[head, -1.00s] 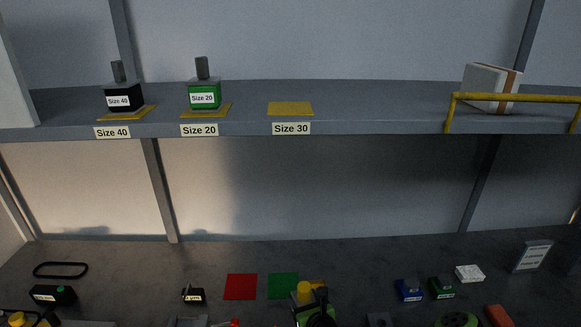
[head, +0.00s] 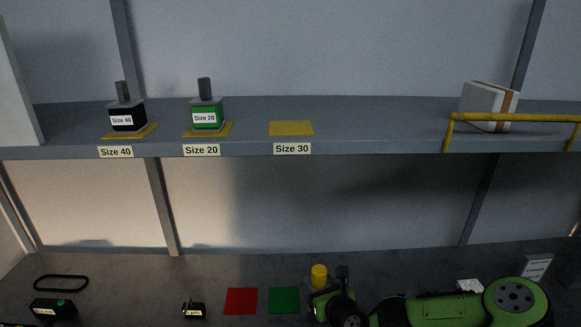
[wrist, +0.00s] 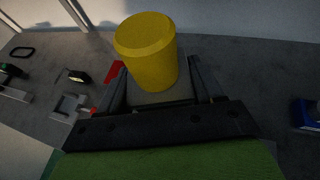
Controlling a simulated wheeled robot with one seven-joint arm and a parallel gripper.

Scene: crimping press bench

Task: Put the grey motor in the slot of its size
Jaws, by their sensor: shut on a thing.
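My gripper (wrist: 157,72) is shut on the grey motor (wrist: 160,97), a grey block with a wide yellow cylinder on top. In the head view, the motor's yellow top shows above the bench at lower centre, beside my gripper (head: 320,288). No label shows on it. The shelf has labelled places: Size 40 holds a black motor (head: 128,122), Size 20 holds a green motor (head: 207,115). The Size 30 slot, a yellow pad (head: 291,128), is empty, above its label (head: 292,149).
A white box with a brown band (head: 488,106) stands on the shelf's right behind a yellow rail (head: 520,118). Below on the bench lie a red mat (head: 241,300), a green mat (head: 283,300), a black belt (head: 61,283) and small labelled parts. The shelf around Size 30 is clear.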

